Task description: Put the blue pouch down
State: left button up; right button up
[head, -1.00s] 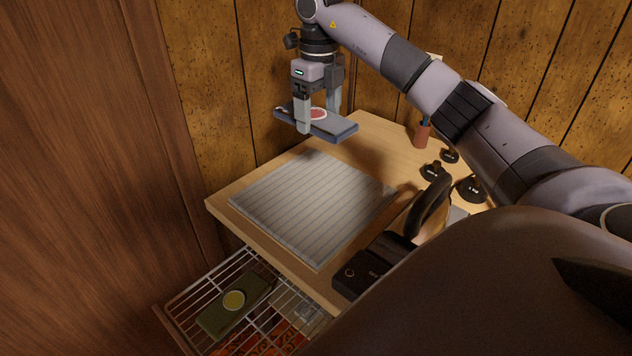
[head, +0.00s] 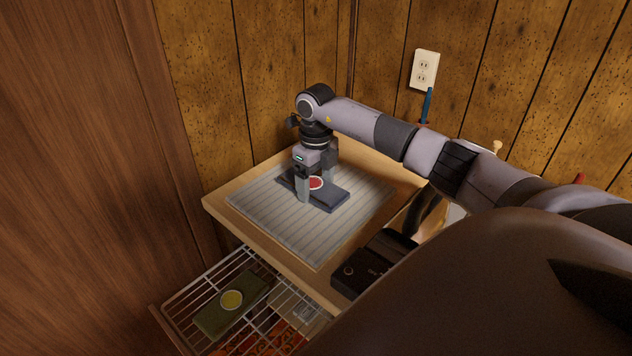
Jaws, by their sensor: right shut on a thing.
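The blue pouch (head: 331,197) is a flat dark-blue rectangle with a round red patch rimmed in white. My right gripper (head: 316,186) is shut on it, pointing down, with a finger on each side. The pouch is level, over the middle of the grey striped mat (head: 270,227). It looks very close to the mat or touching it; I cannot tell which. My left gripper does not show.
The mat lies on a wooden table (head: 228,192) against the panelled wall. A black sewing machine part (head: 362,272) stands at the front right. A wall outlet (head: 424,70) is at the back.

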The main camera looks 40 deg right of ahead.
jog(key=shift+f, duration=0.25)
jog(key=o, duration=1)
jog(key=shift+r, duration=0.2)
notch_tip(320, 180, up, 12)
jog(key=shift+a+f, duration=0.1)
jog(key=shift+f, duration=0.05)
